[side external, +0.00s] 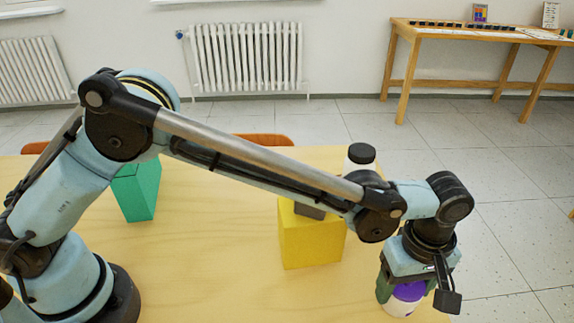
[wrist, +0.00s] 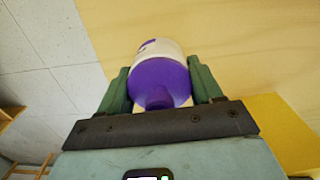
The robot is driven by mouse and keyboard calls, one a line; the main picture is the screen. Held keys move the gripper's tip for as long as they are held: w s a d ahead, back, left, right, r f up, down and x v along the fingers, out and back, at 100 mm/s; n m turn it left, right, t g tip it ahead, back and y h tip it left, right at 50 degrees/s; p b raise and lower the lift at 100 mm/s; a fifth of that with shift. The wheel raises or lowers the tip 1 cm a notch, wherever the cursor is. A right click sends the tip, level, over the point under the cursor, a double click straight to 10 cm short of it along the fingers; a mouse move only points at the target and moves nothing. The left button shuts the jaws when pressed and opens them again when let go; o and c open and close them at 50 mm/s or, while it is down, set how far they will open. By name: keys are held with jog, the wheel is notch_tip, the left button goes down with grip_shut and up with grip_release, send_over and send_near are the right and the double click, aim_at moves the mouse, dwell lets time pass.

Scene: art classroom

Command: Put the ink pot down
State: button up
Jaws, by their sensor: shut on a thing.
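The ink pot is a small white pot with a purple lid; it shows in the side view (side external: 398,307) and in the wrist view (wrist: 160,75). My gripper (side external: 405,294) is shut on it, with one green finger on each side of the pot in the wrist view (wrist: 160,85). The pot is near the right edge of the wooden table (side external: 200,265). I cannot tell whether its base touches the table top. My gripper hides part of the pot in the side view.
A yellow block (side external: 308,243) stands left of the pot, with a dark grey thing (side external: 310,211) on it. A white bottle with a black cap (side external: 361,155) is behind my arm. A green block (side external: 138,190) stands further left. Bare table lies between the blocks.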

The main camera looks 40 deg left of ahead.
jog(key=o, duration=1.3)
jog(key=shift+f, duration=0.1)
